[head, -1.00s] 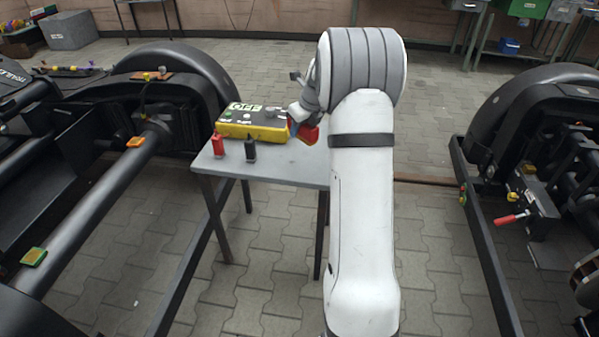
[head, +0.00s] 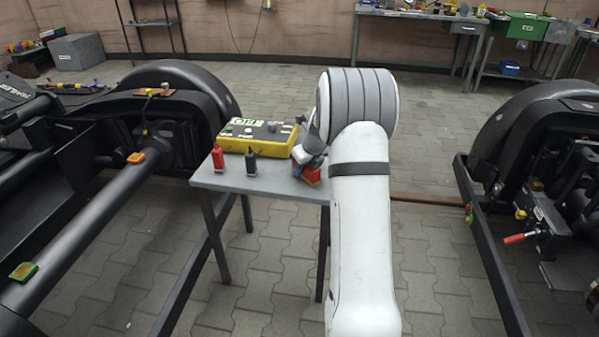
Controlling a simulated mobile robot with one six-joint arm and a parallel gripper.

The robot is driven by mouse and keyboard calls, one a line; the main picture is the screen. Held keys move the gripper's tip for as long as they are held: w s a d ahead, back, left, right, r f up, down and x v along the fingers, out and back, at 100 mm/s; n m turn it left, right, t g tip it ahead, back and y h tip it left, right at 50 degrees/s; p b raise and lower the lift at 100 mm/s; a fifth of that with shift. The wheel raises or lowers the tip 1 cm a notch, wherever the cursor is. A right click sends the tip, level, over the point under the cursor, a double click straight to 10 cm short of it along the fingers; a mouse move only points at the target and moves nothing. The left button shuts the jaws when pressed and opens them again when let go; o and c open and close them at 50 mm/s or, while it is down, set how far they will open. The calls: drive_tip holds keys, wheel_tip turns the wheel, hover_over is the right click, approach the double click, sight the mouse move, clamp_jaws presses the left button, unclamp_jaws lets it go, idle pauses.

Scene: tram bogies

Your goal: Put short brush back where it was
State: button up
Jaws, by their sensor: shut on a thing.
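My gripper (head: 308,160) is at the right end of the small grey table (head: 235,183), just right of the yellow control box, and partly hidden by my own arm. It is shut on a small red-and-orange thing (head: 312,176), which looks like the short brush. The brush is low over the table's right edge; I cannot tell whether it touches the top. Its bristles and full shape are too small and too covered to make out.
The yellow control box (head: 258,135) stands at the back of the table. A red bottle (head: 217,158) and a black bottle (head: 251,162) stand at its front left. Black bogies flank the table, left (head: 90,215) and right (head: 530,125). Paved floor lies between.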

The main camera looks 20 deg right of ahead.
drive_tip(key=o, duration=1)
drive_tip(key=shift+c, duration=0.2)
